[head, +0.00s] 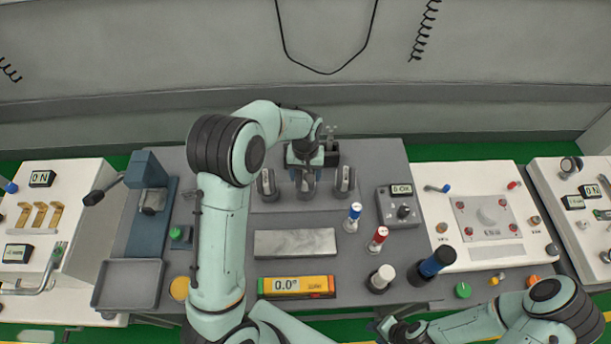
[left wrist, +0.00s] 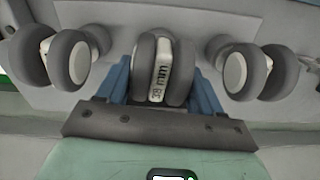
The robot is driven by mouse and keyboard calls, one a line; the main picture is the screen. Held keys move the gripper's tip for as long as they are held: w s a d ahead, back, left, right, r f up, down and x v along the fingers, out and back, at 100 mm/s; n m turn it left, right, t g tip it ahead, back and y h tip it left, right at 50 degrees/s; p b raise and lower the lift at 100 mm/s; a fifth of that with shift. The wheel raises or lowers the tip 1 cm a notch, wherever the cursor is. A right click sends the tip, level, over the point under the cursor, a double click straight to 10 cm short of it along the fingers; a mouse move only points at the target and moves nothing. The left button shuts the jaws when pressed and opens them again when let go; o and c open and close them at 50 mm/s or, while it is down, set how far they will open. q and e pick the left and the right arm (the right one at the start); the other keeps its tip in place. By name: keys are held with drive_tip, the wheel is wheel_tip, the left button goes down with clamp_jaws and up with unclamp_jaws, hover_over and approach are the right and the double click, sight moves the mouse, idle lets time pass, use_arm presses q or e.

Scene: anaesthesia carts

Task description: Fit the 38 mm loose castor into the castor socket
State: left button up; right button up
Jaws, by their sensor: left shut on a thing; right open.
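Three twin-wheel castors with grey wheels stand in a row on a raised grey plate (head: 290,206): a left castor (head: 267,184), a middle castor (head: 306,187) and a right castor (head: 344,182). My left gripper (head: 304,174) is over the middle one. In the left wrist view its blue fingers are shut on this middle castor (left wrist: 163,72), whose white hub shows an upside-down label that seems to read 38 mm. I cannot tell whether it is lifted off the plate. A dark block with a metal fitting (head: 331,150) stands just behind; I cannot tell if this is the socket. My right gripper (head: 388,327) is open at the bottom edge.
A 0 OK box (head: 398,207) stands right of the castors. Blue, red and white-capped cylinders (head: 378,238) stand at front right. A pale flat block (head: 295,243) and a yellow gauge (head: 296,286) lie in front. A blue press (head: 148,200) stands left.

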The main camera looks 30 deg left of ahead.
use_arm(q)
wheel_tip(320, 180, up, 9)
drive_tip(key=shift+r, duration=0.1)
drive_tip(key=shift+s+d, duration=0.1)
drive_tip(key=shift+d, duration=0.05)
